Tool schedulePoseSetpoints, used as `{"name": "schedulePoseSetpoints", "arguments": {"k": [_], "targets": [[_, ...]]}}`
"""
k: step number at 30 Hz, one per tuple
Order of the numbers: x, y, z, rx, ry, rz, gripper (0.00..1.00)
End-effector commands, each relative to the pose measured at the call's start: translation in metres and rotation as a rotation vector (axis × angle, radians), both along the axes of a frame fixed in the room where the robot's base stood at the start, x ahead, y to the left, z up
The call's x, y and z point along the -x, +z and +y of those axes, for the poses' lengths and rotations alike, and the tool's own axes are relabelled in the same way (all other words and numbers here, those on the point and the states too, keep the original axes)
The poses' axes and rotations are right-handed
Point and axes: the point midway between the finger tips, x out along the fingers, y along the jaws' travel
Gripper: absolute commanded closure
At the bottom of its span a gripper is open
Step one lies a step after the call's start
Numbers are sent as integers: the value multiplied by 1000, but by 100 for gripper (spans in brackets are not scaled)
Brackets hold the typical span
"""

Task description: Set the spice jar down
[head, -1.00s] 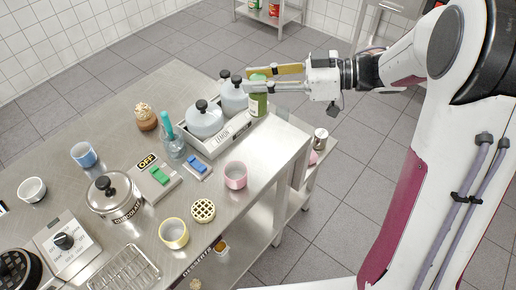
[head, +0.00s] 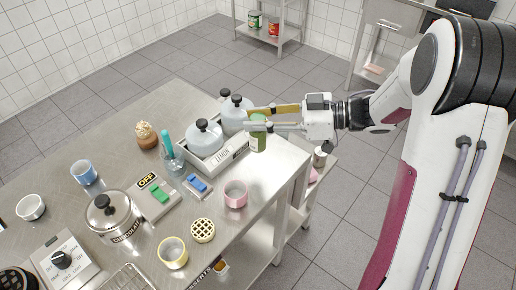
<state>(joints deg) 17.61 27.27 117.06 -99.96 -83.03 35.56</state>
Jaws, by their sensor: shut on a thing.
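The spice jar (head: 258,140) is green with a pale label and looks upright in the head view. My gripper (head: 260,120) reaches in from the right and is shut on the jar near its top. One yellowish finger shows above and behind the jar and a grey one crosses in front of its top. The jar is at the right end of the grey tray (head: 226,157), by the far right corner of the steel table (head: 272,190). I cannot tell whether its base touches the table.
Bare tabletop shows right of the tray, up to the table edge.

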Motion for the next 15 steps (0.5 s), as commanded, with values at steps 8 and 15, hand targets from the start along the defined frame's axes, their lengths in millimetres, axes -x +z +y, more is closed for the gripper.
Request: {"name": "schedulePoseSetpoints", "arguments": {"k": [8, 15], "targets": [[0, -35, 0, -1, -1, 4, 100], [0, -45, 0, 0, 0, 1, 100]]}}
